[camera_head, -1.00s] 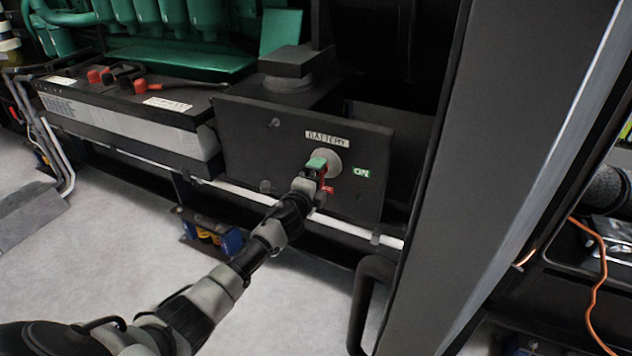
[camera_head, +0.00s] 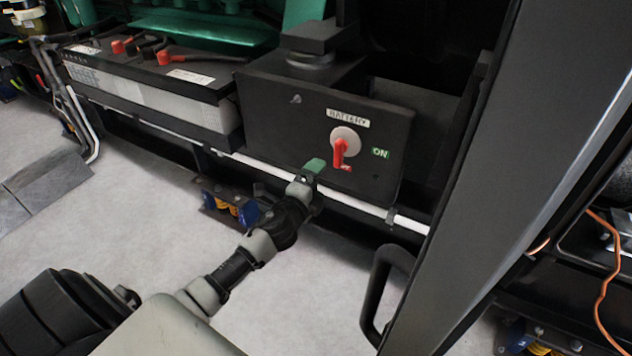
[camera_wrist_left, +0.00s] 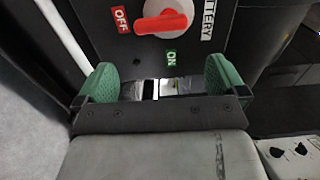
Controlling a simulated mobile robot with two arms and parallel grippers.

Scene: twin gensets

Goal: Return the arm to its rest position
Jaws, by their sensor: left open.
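My left gripper (camera_head: 312,172) is in front of the battery switch panel (camera_head: 270,110), below and left of the red switch handle (camera_head: 341,153), apart from it. In the left wrist view its two green fingers are spread wide with nothing between them (camera_wrist_left: 160,85). The red handle (camera_wrist_left: 160,23) lies beyond the fingertips on a pale round base. In the head view the handle points down towards the red label, away from the green ON label (camera_head: 380,153). A BATTERY label (camera_head: 348,118) sits above it. My right gripper is not in view.
A battery (camera_head: 155,90) with red and black terminals stands left of the panel. A dark upright post (camera_head: 530,170) and a black handle (camera_head: 378,290) stand at the right. A white pipe (camera_head: 355,205) runs under the panel. Pale floor (camera_head: 60,235) is open at lower left.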

